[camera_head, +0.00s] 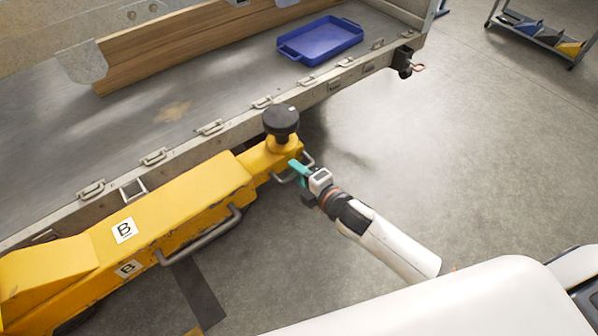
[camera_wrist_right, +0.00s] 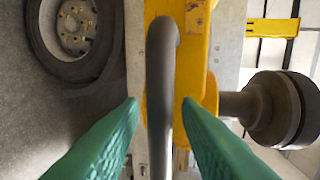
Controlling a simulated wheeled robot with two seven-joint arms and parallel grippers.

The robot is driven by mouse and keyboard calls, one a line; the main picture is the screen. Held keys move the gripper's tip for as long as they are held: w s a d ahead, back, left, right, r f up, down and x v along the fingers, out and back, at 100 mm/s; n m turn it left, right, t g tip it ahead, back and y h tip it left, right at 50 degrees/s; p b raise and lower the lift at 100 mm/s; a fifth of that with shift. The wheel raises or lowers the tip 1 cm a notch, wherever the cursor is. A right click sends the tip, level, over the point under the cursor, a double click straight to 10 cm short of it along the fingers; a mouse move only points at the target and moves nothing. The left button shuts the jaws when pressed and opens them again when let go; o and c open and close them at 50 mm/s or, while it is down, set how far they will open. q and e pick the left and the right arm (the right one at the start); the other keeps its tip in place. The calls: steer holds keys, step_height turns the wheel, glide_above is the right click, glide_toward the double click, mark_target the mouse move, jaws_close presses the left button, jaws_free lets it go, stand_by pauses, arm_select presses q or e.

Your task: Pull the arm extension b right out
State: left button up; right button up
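The yellow arm marked B (camera_head: 190,195) lies along the trailer's side, with a round black pad (camera_head: 281,120) upright at its far end. A grey bar handle (camera_head: 309,158) sits on the side of that end. My right gripper (camera_head: 296,167) is at this handle. In the right wrist view, its green fingers (camera_wrist_right: 160,104) are apart, one on each side of the handle bar (camera_wrist_right: 160,85), with gaps on both sides. The pad (camera_wrist_right: 275,110) shows at the right there. My left gripper is not in view.
A second grey handle (camera_head: 205,238) is on the yellow arm's side, nearer to me. The trailer bed (camera_head: 215,80) holds a blue tray (camera_head: 320,42) and wooden planks. A wheel (camera_wrist_right: 75,30) shows in the right wrist view. The floor at right is clear, with a cart (camera_head: 545,35) far back.

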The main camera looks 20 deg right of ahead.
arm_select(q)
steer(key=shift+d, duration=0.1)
arm_select(e)
jaws_close()
